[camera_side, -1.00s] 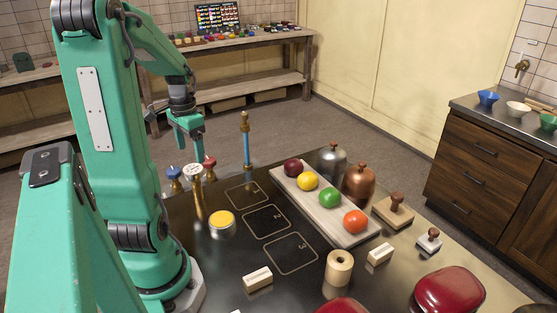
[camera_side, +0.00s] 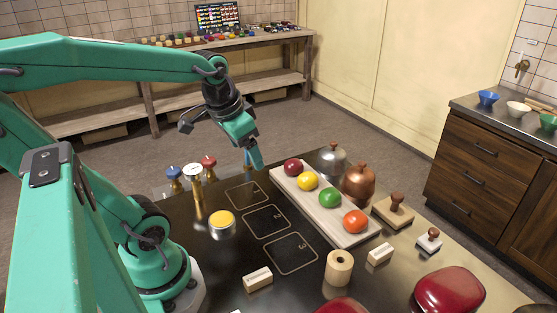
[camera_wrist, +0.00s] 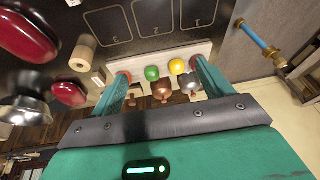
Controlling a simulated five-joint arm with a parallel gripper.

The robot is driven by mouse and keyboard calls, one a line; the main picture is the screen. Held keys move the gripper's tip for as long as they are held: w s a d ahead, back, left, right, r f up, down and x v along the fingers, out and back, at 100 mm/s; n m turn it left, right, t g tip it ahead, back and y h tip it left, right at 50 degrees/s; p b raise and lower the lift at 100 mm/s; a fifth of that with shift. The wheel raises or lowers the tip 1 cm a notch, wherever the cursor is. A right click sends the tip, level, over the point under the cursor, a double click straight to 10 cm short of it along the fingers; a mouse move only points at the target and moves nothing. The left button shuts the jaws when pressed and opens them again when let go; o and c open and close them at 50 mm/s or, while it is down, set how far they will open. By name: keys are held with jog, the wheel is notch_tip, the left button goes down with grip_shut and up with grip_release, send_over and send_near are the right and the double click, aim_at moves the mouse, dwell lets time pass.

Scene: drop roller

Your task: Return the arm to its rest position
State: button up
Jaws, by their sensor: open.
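My gripper (camera_side: 257,160) hangs from the wrist above the far edge of the dark table (camera_side: 205,275), in front of the blue-and-brass post and left of the ball board. Its jaws are apart with nothing between them. In the wrist view the two teal fingers of my gripper (camera_wrist: 161,68) stand apart, with the ball board (camera_wrist: 150,58) seen beyond and between them. My upper arm leans back to the left, and the forearm runs across the upper left of the side view.
The pale board (camera_side: 290,200) holds dark red, yellow, green and orange-red balls. Silver (camera_side: 331,160) and copper (camera_side: 358,184) domed vessels stand behind it. A yellow-topped jar (camera_side: 222,225), wooden roller (camera_side: 338,268) and red rounded object (camera_side: 449,290) stand nearer. The numbered squares (camera_side: 266,221) are empty.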

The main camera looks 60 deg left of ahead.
jog(key=s+d+r+t+h, duration=0.1)
jog(key=s+d, duration=0.1)
jog(key=d, duration=0.6)
jog(key=shift+r+m+t, duration=0.3)
jog(key=shift+m+t, duration=0.1)
jog(key=shift+a, duration=0.1)
jog(key=shift+c, duration=0.2)
